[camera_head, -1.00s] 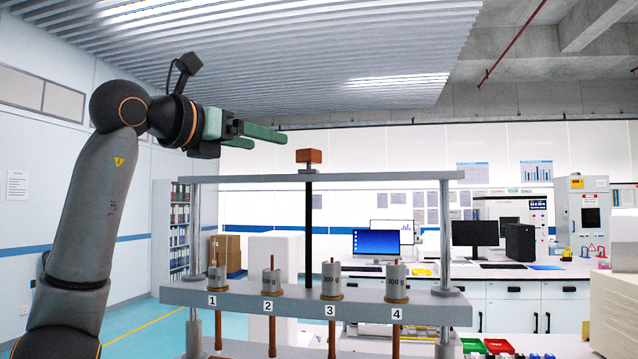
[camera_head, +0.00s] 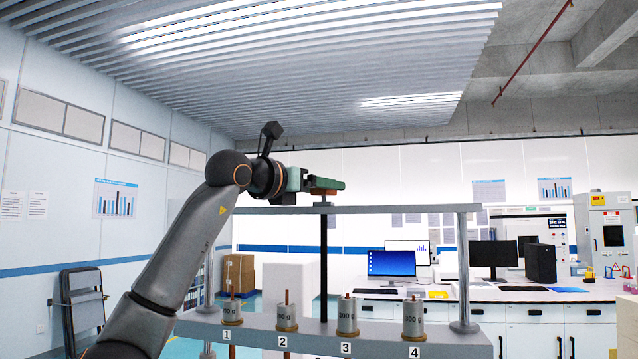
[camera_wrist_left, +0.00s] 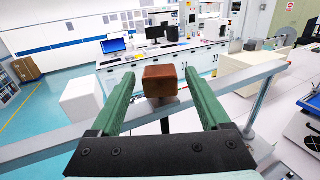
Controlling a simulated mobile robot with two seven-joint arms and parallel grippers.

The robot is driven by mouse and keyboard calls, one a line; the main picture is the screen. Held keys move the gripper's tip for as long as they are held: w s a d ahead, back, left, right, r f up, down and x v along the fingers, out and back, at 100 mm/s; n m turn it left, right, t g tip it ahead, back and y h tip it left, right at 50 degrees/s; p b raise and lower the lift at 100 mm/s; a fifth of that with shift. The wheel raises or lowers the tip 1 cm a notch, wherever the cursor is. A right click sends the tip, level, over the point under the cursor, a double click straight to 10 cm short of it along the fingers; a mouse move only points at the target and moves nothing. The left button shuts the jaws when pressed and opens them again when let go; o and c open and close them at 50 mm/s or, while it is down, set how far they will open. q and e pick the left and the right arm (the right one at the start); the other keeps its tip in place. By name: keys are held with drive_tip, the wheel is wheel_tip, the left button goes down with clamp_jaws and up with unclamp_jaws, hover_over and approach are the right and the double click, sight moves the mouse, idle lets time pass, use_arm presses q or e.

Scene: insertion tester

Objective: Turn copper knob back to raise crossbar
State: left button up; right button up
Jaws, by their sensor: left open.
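The copper-brown knob (camera_head: 321,191) sits on top of the dark central screw (camera_head: 324,265) of the tester. In the left wrist view the knob (camera_wrist_left: 161,81) lies between the two green fingers. My left gripper (camera_head: 338,185) is open, its fingers on either side of the knob, with visible gaps to it in the wrist view. In the head view the near finger partly hides the knob. The upper bar (camera_head: 400,209) spans the posts. The lower crossbar (camera_head: 270,336) carries several weights marked 300 g, numbered 1 to 4. My right gripper is not in view.
The right post (camera_head: 463,270) of the tester stands upright beside the crossbar's end. Behind are a lab bench with monitors (camera_head: 390,263) and a white block (camera_head: 289,283).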

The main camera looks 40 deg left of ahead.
use_arm(q)
clamp_jaws()
idle(0.8)
